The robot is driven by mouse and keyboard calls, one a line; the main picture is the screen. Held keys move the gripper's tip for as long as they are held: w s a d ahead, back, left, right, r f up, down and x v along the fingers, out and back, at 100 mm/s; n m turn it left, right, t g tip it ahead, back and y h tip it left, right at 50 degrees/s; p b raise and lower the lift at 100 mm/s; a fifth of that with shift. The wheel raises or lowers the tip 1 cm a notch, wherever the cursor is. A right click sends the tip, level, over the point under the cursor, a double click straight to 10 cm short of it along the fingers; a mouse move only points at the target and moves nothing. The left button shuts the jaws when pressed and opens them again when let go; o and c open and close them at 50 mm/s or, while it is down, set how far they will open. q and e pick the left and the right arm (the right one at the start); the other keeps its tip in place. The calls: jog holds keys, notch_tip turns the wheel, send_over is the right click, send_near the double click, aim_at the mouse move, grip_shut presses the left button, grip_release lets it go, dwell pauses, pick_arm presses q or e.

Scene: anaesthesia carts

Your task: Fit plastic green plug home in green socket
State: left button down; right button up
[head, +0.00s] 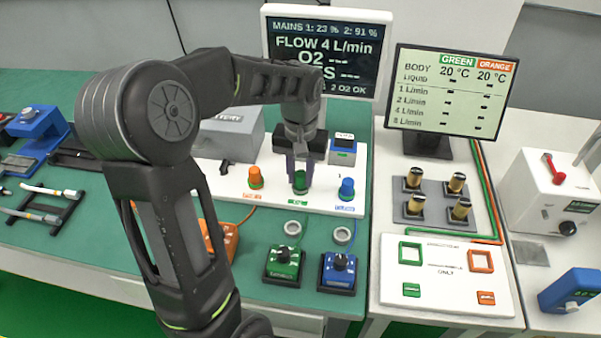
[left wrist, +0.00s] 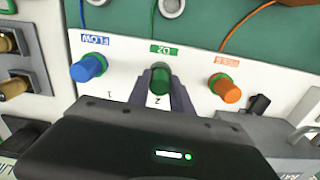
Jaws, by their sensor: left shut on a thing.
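The green plug (head: 300,180) stands upright at the middle position of the white socket panel (head: 222,178), between the orange and blue plugs. My left gripper (head: 301,172) comes down from above and is shut on the green plug. In the left wrist view the green plug (left wrist: 160,82) sits between the two fingers, behind the label "O2". The green socket is hidden under the plug and the fingers, so I cannot tell how deep the plug sits. My right gripper is not in view.
An orange plug (head: 256,177) and a blue plug (head: 346,189) stand close on either side. In front are a green knob box (head: 283,262) and a blue knob box (head: 339,273). A monitor (head: 325,50) stands behind. Brass cylinders (head: 459,207) are at right.

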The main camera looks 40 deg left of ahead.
aim_at(301, 174)
pick_arm(q)
jog(key=shift+f, duration=0.3)
jog(key=c, duration=1.1)
grip_release()
notch_tip(301, 174, up, 8)
jog(key=shift+f+b, duration=0.1)
jog(key=shift+b, duration=0.25)
jog(key=shift+d, duration=0.1)
